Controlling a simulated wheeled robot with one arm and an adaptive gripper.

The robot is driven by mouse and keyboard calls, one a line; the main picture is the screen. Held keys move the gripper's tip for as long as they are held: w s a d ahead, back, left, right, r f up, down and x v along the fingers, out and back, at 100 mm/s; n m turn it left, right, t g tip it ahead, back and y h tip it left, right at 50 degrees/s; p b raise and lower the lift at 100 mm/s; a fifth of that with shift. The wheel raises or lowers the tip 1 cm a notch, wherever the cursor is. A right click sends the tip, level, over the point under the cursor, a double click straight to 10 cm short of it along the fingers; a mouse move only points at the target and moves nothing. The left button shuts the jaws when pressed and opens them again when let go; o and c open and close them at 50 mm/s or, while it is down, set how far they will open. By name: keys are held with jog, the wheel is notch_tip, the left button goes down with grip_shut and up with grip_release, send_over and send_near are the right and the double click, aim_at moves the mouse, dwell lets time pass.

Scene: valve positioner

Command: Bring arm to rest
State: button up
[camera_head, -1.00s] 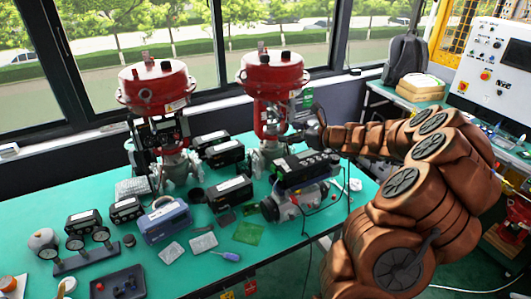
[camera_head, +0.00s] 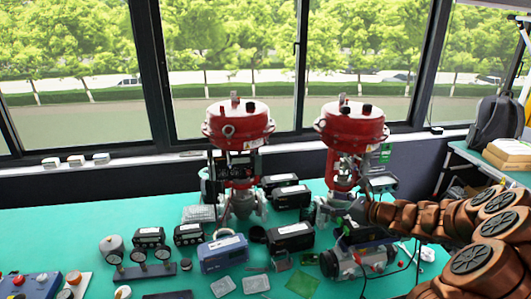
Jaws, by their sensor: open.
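My copper-brown arm reaches in from the right edge of the head view. Its dark gripper (camera_head: 341,208) is open, beside the lower part of the right red valve actuator (camera_head: 352,128) and above the black and grey valve positioner assembly (camera_head: 360,250). The fingers are small here, and I cannot tell whether they touch anything. The left red valve actuator (camera_head: 238,126) stands upright on the green table (camera_head: 50,225), well apart from my gripper.
Several black boxes (camera_head: 291,237), a blue-grey case (camera_head: 223,252) and a row of gauges (camera_head: 140,262) crowd the table. A control box with buttons (camera_head: 35,287) is at front left. A backpack (camera_head: 497,125) sits at the right. Windows line the back.

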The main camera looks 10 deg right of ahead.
jog(key=s+a+r+n+g+y, duration=0.1)
jog(key=s+a+r+n, duration=0.15)
jog(key=a, duration=0.25)
jog(key=s+a+r+n+g+y, duration=0.1)
jog(key=a+n+g, duration=0.15)
jog(key=a, duration=0.25)
jog(key=s+a+r+n+g+y, duration=0.1)
jog(key=s+a+n, duration=0.15)
jog(key=a, duration=0.35)
jog(key=s+a+n+g, duration=0.5)
jog(key=s+a+n, duration=0.4)
jog(key=s+a, duration=0.15)
jog(key=s+f+n+g+h, duration=0.2)
jog(key=s+n+g+h, duration=0.4)
jog(key=s, duration=0.9)
jog(key=s+d+f+n+t+h+b, duration=0.1)
jog(key=s+d+n+h, duration=0.4)
jog(key=s+d, duration=0.3)
jog(key=s+n, duration=0.1)
jog(key=s, duration=0.3)
jog(key=shift+d+f, duration=0.15)
jog(key=shift+f, duration=0.1)
